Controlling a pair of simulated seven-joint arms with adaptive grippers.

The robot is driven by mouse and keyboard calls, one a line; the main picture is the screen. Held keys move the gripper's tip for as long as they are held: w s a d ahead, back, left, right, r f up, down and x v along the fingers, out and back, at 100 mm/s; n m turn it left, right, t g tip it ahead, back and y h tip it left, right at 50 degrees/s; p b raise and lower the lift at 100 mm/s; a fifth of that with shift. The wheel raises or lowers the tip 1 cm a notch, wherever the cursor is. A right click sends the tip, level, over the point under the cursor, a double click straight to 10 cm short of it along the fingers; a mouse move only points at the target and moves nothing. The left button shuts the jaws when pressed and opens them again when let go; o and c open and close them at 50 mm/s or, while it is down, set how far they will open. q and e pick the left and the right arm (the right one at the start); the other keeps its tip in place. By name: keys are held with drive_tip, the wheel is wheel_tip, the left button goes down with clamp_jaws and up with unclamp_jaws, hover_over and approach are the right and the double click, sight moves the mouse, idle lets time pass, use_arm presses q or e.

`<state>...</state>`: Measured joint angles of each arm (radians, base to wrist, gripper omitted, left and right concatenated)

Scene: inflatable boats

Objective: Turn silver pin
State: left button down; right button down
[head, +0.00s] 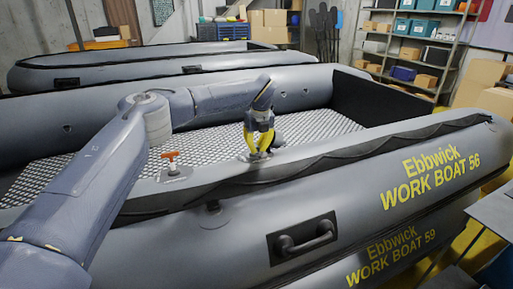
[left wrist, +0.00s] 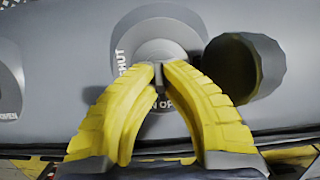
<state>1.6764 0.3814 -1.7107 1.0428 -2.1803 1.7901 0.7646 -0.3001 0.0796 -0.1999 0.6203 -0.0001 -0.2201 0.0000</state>
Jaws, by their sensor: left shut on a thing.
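My left gripper (head: 259,155) reaches down onto the near tube of the front grey boat (head: 330,185). In the left wrist view its two yellow fingers (left wrist: 158,72) are shut on the small silver pin (left wrist: 158,77), which stands at the middle of a round grey valve (left wrist: 162,48). Most of the pin is hidden between the fingertips. The words "SHUT" and part of "OPEN" show around the valve. My right gripper is in neither view.
More boats lie behind, and shelves (head: 412,50) with boxes stand at the back right.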

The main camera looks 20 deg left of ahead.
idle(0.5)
use_arm(q)
drive_tip(key=c, duration=1.5)
unclamp_jaws()
drive_tip(key=shift+s+d+r, duration=0.25)
drive_tip(key=shift+s+r, duration=0.05)
drive_tip(key=shift+r, duration=1.65)
drive_tip(key=shift+s+d+r, duration=0.25)
drive_tip(key=shift+s+r, duration=0.05)
drive_tip(key=shift+r, duration=1.7)
drive_tip(key=shift+s+d+r, duration=0.25)
drive_tip(key=shift+s+r, duration=0.05)
drive_tip(key=shift+r, duration=1.65)
